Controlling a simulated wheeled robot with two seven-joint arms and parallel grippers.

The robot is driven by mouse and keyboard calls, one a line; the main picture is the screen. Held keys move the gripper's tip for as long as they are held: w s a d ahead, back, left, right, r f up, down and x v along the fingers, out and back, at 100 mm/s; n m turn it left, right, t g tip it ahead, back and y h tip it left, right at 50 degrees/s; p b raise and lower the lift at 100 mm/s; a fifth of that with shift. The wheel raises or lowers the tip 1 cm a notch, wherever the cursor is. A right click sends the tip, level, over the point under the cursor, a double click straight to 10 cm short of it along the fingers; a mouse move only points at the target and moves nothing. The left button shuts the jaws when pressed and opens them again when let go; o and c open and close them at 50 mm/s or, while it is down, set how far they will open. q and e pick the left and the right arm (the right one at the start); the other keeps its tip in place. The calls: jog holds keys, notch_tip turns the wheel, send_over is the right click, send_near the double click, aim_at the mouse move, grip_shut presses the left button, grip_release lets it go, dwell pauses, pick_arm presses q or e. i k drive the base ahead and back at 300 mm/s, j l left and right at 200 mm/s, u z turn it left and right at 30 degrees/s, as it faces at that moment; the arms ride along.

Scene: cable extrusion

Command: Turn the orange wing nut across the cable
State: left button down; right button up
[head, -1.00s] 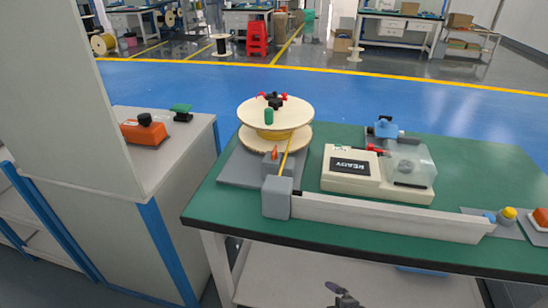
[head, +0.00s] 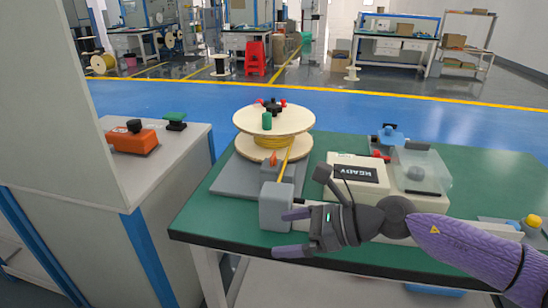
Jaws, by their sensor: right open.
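The small orange wing nut (head: 273,159) stands on a grey clamp block (head: 270,168) in front of the spool. The yellow cable (head: 284,163) runs from the spool down past the wing nut to a larger grey block (head: 275,206). My right gripper (head: 286,233) is open and empty, its fingers pointing left. Its upper finger overlaps the larger grey block's right part in the picture; I cannot tell whether they touch. It is nearer and lower in the picture than the wing nut. My left gripper is not in view.
A wooden cable spool (head: 273,120) stands on a grey plate (head: 229,180) on the green table (head: 196,214). A cream READY machine (head: 356,173) with a clear cover stands right of it. My right arm hides most of the long white channel. An orange device (head: 132,140) lies on the left cabinet.

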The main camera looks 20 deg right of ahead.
aim_at(273, 159)
jog(key=i+l, duration=0.8)
